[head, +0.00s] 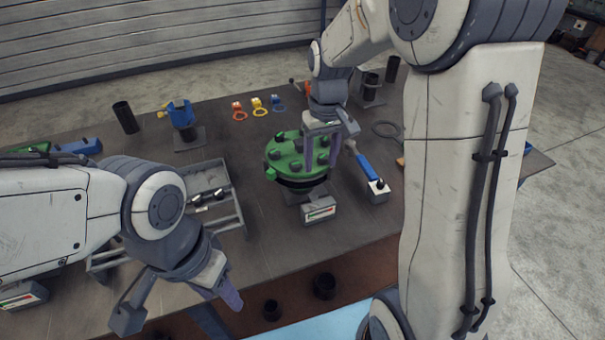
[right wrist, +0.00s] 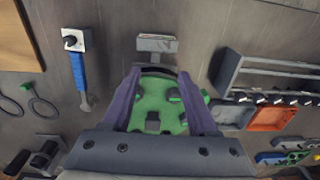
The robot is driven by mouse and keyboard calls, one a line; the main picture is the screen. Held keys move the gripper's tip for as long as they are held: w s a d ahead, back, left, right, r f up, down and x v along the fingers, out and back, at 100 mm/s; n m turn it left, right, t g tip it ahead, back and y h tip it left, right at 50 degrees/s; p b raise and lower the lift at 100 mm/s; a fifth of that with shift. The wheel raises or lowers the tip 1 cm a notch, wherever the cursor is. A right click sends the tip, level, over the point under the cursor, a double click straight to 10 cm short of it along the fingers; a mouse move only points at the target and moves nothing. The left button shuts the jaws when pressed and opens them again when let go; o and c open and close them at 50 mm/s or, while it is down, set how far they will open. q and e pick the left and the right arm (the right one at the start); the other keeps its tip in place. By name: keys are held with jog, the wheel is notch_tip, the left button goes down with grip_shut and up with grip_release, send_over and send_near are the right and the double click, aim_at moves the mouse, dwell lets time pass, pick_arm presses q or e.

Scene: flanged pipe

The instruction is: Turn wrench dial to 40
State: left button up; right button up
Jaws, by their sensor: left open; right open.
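The wrench has a blue handle (head: 367,166) and lies on the table just right of the green flange (head: 285,155). At its near end is a small pale box with a dark knob (head: 378,188); its setting is too small to read. In the right wrist view the wrench (right wrist: 78,72) lies left of my fingers, with the knob (right wrist: 71,41) at its top end. My right gripper (head: 323,150) is open and empty above the green flange, which also shows between its fingers (right wrist: 158,98). My left gripper (head: 178,303) is open and empty near the table's front edge.
A grey tray (head: 240,215) with bolts stands left of the flange. A box with a small display (head: 319,209) sits in front of the flange. Orange, yellow and blue rings (head: 258,106) lie behind it. A blue-topped stand (head: 181,115) and a dark cylinder (head: 125,117) stand back left.

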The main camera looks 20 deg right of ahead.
jog(key=s+a+n, duration=0.1)
jog(key=s+a, duration=0.2)
jog(key=a, duration=0.2)
jog(key=shift+s+a+r, duration=0.2)
jog(key=shift+s+a, duration=0.05)
jog(key=shift+s, duration=0.15)
